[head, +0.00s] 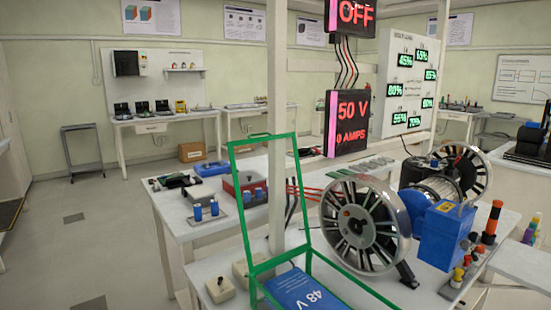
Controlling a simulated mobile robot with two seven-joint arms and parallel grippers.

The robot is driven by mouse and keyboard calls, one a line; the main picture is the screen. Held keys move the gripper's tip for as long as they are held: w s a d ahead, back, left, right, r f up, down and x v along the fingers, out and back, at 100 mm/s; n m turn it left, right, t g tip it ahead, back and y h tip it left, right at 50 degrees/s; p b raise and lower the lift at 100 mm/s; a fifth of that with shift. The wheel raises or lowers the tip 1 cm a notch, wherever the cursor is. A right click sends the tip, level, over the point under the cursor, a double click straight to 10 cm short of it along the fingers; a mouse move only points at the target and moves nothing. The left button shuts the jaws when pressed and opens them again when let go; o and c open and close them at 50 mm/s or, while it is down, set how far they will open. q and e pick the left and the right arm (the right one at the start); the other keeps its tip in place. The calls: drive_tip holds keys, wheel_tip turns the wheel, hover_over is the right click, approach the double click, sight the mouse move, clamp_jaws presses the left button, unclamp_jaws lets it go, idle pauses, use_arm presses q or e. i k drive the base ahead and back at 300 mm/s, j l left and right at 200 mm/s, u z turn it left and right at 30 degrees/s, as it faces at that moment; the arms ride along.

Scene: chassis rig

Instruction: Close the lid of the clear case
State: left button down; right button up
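A clear case with green edges (281,260) stands at the front edge of the bench, partly cut off by the bottom of the picture. Its lid (240,206) is a see-through panel in a green frame. The lid stands open, nearly upright, rising from the case. A blue block marked 48 V (308,292) lies inside the case. Neither of my grippers is in view.
A spoked wheel motor rig (362,226) with a blue box (446,236) stands right of the case. A pale post (277,110) rises behind the lid. Small beige boxes (220,289) sit left of the case. Red displays (347,122) hang above.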

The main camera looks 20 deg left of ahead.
sight(250, 140)
drive_tip(key=j+z, duration=0.4)
drive_tip(key=j, duration=0.35)
drive_tip(key=j+z, duration=0.4)
drive_tip(key=j, duration=0.4)
drive_tip(key=j+z, duration=0.25)
drive_tip(key=j, duration=0.95)
drive_tip(key=j+z, duration=0.3)
drive_tip(key=j, duration=0.85)
